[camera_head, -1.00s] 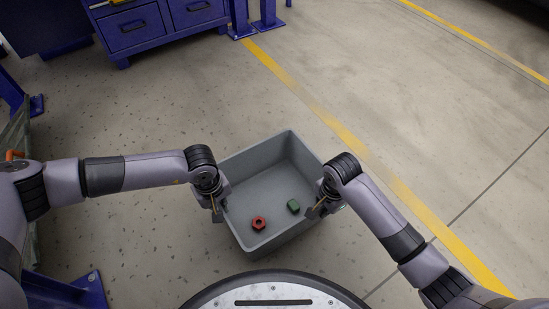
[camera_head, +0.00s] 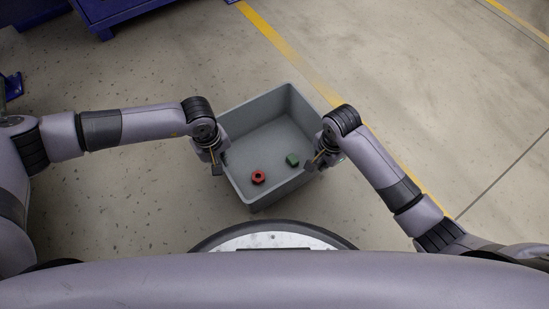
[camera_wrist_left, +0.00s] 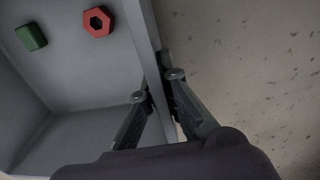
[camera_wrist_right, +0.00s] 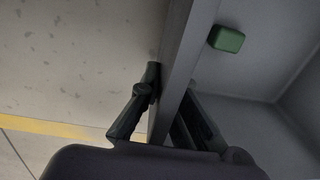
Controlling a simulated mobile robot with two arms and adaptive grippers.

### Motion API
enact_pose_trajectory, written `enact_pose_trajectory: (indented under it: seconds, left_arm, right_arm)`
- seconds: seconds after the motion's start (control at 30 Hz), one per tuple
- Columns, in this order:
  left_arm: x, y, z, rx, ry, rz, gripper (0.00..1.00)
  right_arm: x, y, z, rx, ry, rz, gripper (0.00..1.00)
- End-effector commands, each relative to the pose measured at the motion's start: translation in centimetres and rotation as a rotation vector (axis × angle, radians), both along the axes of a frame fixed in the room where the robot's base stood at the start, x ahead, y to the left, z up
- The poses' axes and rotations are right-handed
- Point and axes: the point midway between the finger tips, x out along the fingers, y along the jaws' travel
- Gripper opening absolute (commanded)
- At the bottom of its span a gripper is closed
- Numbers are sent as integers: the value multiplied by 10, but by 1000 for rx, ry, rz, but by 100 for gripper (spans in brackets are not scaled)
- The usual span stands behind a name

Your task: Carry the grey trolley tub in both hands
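The grey trolley tub (camera_head: 262,115) is held between my two arms in the head view, open side up, above the floor or close to it; the exact height I cannot tell. Inside lie a red hex nut (camera_head: 258,177) and a green block (camera_head: 292,160). My left gripper (camera_head: 218,167) is at the tub's left wall; in the left wrist view its fingers (camera_wrist_left: 157,97) stand on both sides of the wall, shut on it. My right gripper (camera_head: 318,160) is at the right wall; in the right wrist view its fingers (camera_wrist_right: 167,92) straddle that wall, shut on it.
Blue metal furniture (camera_head: 105,12) stands at the far left. A yellow line (camera_head: 290,52) crosses the floor diagonally behind the tub. The floor (camera_head: 430,90) to the right is clear.

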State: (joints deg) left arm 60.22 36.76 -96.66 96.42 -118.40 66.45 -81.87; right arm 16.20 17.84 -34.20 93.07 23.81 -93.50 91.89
Motion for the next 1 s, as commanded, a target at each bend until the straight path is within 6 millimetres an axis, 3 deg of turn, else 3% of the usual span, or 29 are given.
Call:
enact_pose_trajectory:
  seconds: [0.03, 0.83, 1.0]
  left_arm:
    - [1, 6, -1, 14, 0, 5, 0]
    - [1, 7, -40, 16, 1, 5, 0]
    - [1, 5, -39, 12, 1, 4, 14]
  right_arm:
    - [1, -7, -1, -14, 1, -7, 0]
    - [0, -7, -40, -15, 2, -6, 0]
    - [0, -5, -39, -11, 1, -3, 14]
